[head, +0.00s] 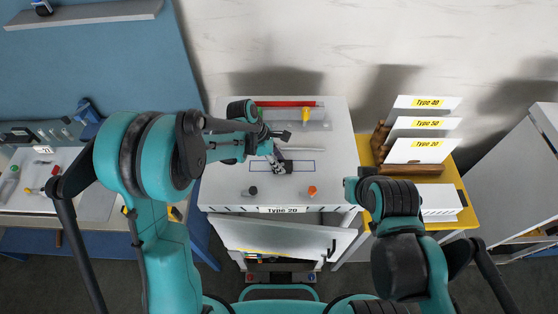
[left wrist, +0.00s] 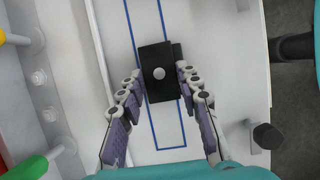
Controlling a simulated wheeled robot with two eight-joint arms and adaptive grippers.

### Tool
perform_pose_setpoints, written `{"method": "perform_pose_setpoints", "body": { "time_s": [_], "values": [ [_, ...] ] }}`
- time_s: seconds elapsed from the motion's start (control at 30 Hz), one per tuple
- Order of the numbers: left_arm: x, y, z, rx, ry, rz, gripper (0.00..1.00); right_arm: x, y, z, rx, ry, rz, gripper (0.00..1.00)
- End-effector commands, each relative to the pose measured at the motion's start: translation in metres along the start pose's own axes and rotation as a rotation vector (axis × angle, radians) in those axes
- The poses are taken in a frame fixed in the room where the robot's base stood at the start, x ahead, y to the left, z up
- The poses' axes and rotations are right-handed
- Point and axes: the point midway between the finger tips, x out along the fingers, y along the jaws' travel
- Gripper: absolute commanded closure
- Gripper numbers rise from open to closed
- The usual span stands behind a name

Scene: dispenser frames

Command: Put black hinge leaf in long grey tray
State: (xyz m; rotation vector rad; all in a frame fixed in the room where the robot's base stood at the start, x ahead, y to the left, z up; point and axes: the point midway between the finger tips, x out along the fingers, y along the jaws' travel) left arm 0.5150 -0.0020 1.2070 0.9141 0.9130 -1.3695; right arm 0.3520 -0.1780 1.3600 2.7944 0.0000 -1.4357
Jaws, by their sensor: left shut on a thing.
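The black hinge leaf (left wrist: 157,70) is a small dark rectangular plate with a round light spot, over the blue-outlined rectangle on the white table top. My left gripper (left wrist: 158,88) is shut on it, one finger at each side. In the head view the left gripper (head: 278,160) is over the outline, and the leaf is mostly hidden by the fingers. I cannot tell whether the leaf touches the table. I cannot surely pick out the long grey tray. My right arm is at the right of the head view; its fingers do not show.
Labelled white panels (head: 415,151) stand on a yellow table at right.

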Motion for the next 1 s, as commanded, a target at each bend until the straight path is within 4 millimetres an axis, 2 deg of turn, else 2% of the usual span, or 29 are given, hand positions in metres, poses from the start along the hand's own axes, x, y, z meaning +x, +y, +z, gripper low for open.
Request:
{"method": "perform_pose_setpoints", "body": {
  "time_s": [0.1, 0.13, 0.2, 0.47, 0.63, 1.0],
  "values": [
    [0.004, 0.000, -0.002, 0.000, 0.000, 0.000, 0.98, 0.004, 0.000, 0.003, 0.000, 0.000, 0.000, 1.00],
    [0.003, 0.000, -0.001, 0.000, 0.000, 0.000, 0.58, 0.003, 0.000, 0.003, 0.000, 0.000, 0.000, 1.00],
    [0.003, 0.000, -0.001, 0.000, 0.000, 0.000, 0.46, 0.003, 0.000, 0.002, 0.000, 0.000, 0.000, 1.00],
    [0.002, 0.000, -0.001, 0.000, 0.000, 0.000, 0.46, 0.003, 0.000, 0.002, 0.000, 0.000, 0.000, 1.00],
    [-0.007, 0.000, 0.000, -0.001, 0.000, 0.001, 0.46, -0.001, 0.000, 0.000, 0.000, 0.000, 0.000, 1.00],
    [-0.086, 0.000, 0.000, -0.002, 0.000, 0.000, 0.46, 0.004, 0.000, 0.003, 0.000, 0.000, 0.000, 1.00]
  ]
}}
